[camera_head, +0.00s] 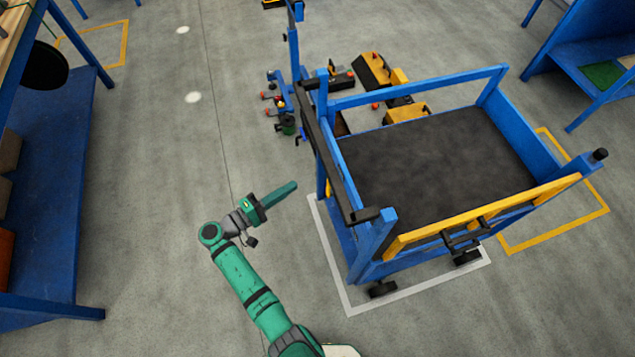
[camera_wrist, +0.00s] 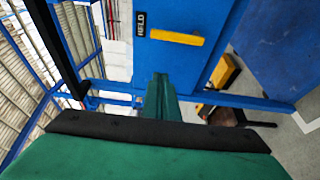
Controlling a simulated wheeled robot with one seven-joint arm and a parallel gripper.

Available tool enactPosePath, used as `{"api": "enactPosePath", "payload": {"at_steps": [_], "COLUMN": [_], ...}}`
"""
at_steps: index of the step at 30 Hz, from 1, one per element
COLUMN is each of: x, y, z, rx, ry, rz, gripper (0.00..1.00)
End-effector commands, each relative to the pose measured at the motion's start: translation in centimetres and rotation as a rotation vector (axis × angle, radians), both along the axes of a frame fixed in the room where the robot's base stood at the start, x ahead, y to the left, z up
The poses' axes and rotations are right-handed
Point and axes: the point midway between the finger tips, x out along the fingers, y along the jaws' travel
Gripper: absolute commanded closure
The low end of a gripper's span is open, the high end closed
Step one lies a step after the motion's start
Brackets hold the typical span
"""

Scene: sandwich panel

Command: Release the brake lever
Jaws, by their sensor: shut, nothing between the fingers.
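In the wrist view, a yellow lever (camera_wrist: 177,38) lies across the face of a blue panel (camera_wrist: 190,68), beside a dark label (camera_wrist: 140,25) that reads "HELD". In the head view, a small yellow piece (camera_head: 328,188) shows low on the left side of the blue cart (camera_head: 516,127); I cannot tell if it is the same lever. My green gripper (camera_head: 293,185) is to the left of the cart, apart from it. In the wrist view, my gripper's fingers (camera_wrist: 160,80) are together and empty, below the lever in the picture and not touching it.
The cart has a black deck (camera_head: 440,160), a black bar (camera_head: 335,165) along its left side and a yellow rail (camera_head: 480,218) in front. A blue bench (camera_head: 45,230) stands at the far left.

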Motion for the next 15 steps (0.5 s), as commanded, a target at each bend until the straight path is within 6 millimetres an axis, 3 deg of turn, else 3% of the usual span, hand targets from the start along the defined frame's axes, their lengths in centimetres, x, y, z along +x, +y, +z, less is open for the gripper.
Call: {"api": "enactPosePath", "payload": {"at_steps": [8, 15], "x": [0.1, 1.7], "y": [-0.2, -2.4], "z": [-0.1, -0.1], "rx": [0.001, 0.002], "ry": [0.002, 0.003], "rz": [0.001, -0.002], "gripper": [1.00, 1.00]}}
